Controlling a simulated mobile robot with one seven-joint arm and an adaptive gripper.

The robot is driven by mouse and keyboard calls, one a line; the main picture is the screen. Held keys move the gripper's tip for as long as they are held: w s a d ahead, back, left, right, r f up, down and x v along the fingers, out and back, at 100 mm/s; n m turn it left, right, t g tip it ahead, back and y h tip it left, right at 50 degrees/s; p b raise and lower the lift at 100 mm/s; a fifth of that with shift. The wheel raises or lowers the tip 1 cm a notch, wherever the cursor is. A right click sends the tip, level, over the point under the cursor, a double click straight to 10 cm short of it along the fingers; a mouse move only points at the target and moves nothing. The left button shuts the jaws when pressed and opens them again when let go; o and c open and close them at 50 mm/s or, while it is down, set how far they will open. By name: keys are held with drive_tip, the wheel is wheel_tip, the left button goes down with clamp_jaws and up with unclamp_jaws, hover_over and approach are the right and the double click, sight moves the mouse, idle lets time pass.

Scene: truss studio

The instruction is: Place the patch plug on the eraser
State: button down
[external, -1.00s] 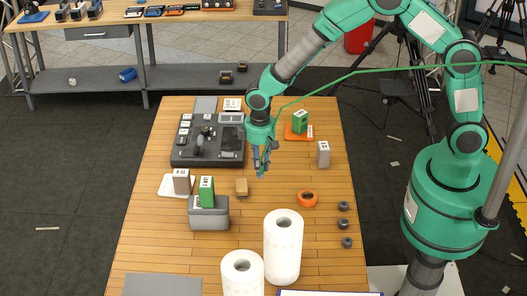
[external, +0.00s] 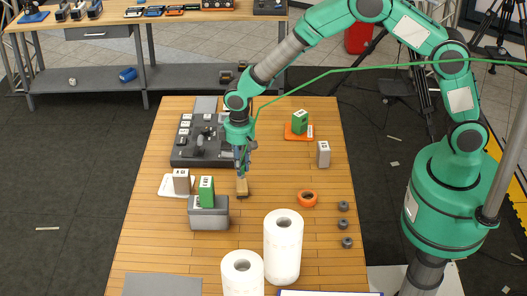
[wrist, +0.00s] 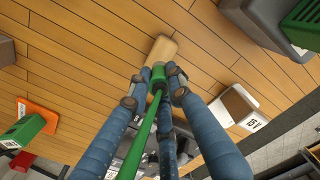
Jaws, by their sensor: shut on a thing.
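The eraser (external: 242,188), a small tan block with a dark underside, lies on the wooden table. It also shows in the wrist view (wrist: 162,47), just beyond the fingertips. My gripper (external: 241,173) points down over the back end of the eraser. In the wrist view its blue fingers (wrist: 155,88) are shut on the patch plug (wrist: 158,74), a green piece with a green cable running back from it. The plug's tip overlaps the near end of the eraser in that view. I cannot tell whether they touch.
A dark console (external: 190,152) stands behind left of the gripper. A grey box (external: 208,216) with a green block (external: 206,190) stands front left. An orange ring (external: 307,199) lies to the right, and paper rolls (external: 283,250) stand in front. Bare table lies right of the eraser.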

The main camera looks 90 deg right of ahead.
drive_tip(key=shift+f, duration=1.6)
drive_tip(key=shift+f, duration=0.2)
drive_tip(key=c, duration=1.6)
unclamp_jaws()
drive_tip(key=shift+r, duration=0.1)
wheel_tip(320, 180, up, 12)
drive_tip(key=shift+r, duration=0.1)
